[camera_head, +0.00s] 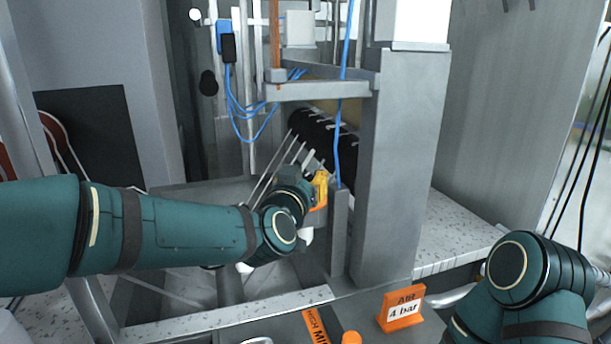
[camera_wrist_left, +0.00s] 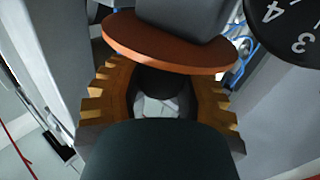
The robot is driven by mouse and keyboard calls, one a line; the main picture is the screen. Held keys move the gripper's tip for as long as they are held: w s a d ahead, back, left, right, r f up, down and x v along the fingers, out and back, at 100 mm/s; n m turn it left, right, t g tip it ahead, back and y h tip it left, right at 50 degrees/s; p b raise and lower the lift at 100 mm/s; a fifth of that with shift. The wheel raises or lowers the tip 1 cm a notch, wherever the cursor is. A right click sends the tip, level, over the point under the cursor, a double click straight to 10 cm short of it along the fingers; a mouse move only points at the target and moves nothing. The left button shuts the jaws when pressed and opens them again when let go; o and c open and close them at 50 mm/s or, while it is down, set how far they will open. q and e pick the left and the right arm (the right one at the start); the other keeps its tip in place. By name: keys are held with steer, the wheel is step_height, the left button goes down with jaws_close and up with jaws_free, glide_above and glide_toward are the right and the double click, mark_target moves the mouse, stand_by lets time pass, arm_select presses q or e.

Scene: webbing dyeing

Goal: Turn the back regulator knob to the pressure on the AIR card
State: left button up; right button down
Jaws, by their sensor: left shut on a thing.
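The AIR card (camera_head: 403,308) is orange with a white panel reading "4 bar" and stands at the front, right of centre. My left gripper (camera_head: 319,190) is beside the grey column in the head view, with yellow-orange fingers. In the left wrist view its serrated fingers (camera_wrist_left: 160,98) are closed around a dark round part that looks like a regulator knob (camera_wrist_left: 158,80), under an orange-brown disc (camera_wrist_left: 170,42). My own dark gripper body hides much of it. A black dial (camera_wrist_left: 290,25) shows an upside-down 3 and 4; no needle is visible. My right gripper is out of view.
A grey upright column (camera_head: 395,165) stands close right of my left gripper. Blue cables (camera_head: 245,115) hang behind, and a black ribbed roller (camera_head: 325,140) lies beyond. An orange label strip (camera_head: 316,327) and an orange cap (camera_head: 351,338) are at the front edge.

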arm_select(q)
steer(key=shift+n+t+y+p, duration=0.3)
steer(key=shift+n+y+p, duration=1.15)
steer(key=shift+y, duration=0.55)
steer(key=o, duration=1.2)
steer(key=s, duration=1.2)
steer(key=shift+a, duration=0.35)
